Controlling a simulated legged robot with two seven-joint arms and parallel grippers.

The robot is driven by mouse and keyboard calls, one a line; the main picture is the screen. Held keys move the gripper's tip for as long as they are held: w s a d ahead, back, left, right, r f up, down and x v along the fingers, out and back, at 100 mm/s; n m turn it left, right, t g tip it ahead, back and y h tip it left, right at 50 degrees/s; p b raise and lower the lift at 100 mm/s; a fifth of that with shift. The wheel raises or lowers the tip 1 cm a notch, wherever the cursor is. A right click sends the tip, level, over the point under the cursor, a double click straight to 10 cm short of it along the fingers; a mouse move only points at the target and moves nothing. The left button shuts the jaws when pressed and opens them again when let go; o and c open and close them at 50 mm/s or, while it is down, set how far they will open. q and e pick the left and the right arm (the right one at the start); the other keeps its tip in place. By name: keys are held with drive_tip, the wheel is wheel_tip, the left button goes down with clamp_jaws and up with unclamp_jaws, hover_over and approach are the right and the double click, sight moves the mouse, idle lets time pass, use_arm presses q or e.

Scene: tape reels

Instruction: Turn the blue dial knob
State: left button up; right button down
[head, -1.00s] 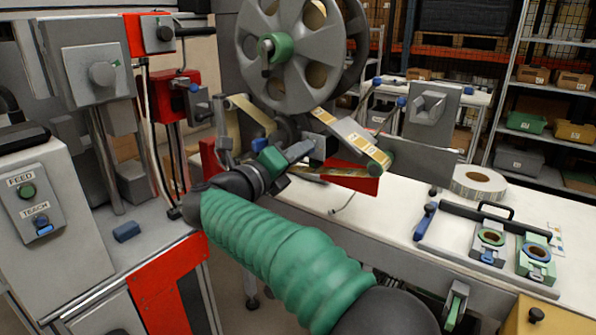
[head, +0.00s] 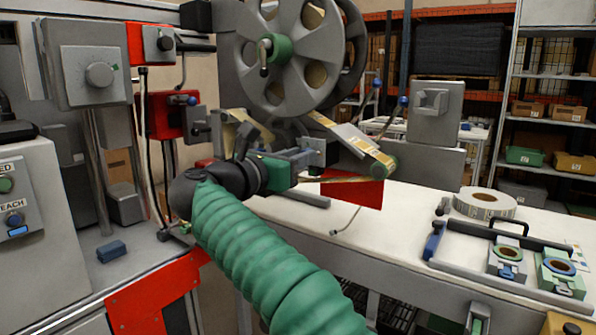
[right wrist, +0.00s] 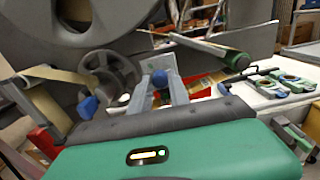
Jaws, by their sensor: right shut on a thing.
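My right gripper (head: 304,158) has a green body and grey fingers. It reaches in below the big grey reel in the head view. My left gripper is not in view.
The large reel (head: 287,50) hangs above my gripper. A tape arm (head: 355,140) and a red plate (head: 352,190) lie just to its right. A white tape roll (head: 485,203) and a tray with two small reels (head: 508,252) sit on the white bench. A control box (head: 100,75) stands left.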

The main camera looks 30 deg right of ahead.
drive_tip(key=shift+w+f+m+b, duration=0.1)
drive_tip(key=shift+f+m+b, duration=0.1)
drive_tip(key=shift+m+b, duration=0.45)
drive_tip(key=shift+f+m+b, duration=0.15)
drive_tip(key=shift+m+b, duration=0.2)
drive_tip(key=shift+m, duration=0.5)
drive_tip(key=shift+r, duration=0.1)
drive_tip(key=c, duration=1.2)
unclamp_jaws()
drive_tip(key=shift+c, duration=0.2)
drive_tip(key=shift+r, duration=0.1)
drive_tip(key=p+v, duration=0.3)
drive_tip(key=v, duration=1.4)
